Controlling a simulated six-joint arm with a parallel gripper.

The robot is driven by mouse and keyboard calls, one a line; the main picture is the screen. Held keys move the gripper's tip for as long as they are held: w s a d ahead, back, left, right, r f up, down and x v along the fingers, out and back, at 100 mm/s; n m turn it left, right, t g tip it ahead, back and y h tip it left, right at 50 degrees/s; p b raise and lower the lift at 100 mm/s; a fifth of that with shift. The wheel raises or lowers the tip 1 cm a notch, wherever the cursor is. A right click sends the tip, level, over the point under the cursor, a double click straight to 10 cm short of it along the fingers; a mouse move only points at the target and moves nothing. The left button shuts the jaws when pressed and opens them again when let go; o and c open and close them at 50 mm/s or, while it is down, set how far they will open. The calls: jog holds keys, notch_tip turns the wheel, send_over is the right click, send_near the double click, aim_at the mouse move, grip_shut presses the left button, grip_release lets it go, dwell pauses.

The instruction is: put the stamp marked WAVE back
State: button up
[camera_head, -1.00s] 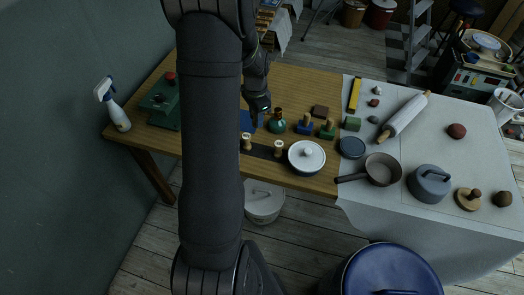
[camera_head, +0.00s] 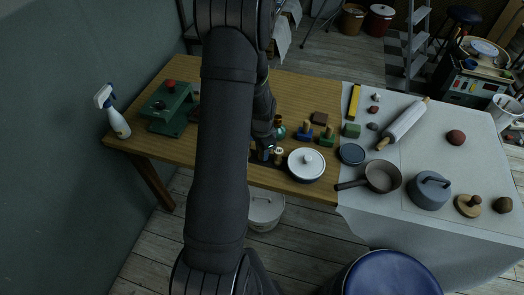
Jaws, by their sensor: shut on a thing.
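My gripper (camera_head: 266,152) is low over the dark strip (camera_head: 256,160) near the table's front edge, mostly seen from behind my arm. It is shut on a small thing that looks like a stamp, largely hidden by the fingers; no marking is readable. A stamp with a pale wooden top (camera_head: 278,154) stands on the strip just right of my gripper. Another pale top (camera_head: 250,151) barely shows at its left, beside my arm. I cannot tell whether the held stamp touches the strip.
A lidded white pot (camera_head: 306,164) stands close on the right. A green press (camera_head: 169,106) and spray bottle (camera_head: 113,112) stand at left.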

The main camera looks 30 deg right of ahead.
jog(key=shift+f, duration=0.25)
jog(key=shift+f, duration=0.15)
jog(key=o, duration=0.8)
jog(key=shift+o, duration=0.2)
notch_tip(320, 180, up, 12)
jog(key=shift+r, duration=0.25)
jog(key=shift+f, duration=0.15)
notch_tip(320, 180, down, 12)
jog(key=shift+f, duration=0.2)
jog(key=shift+r, duration=1.2)
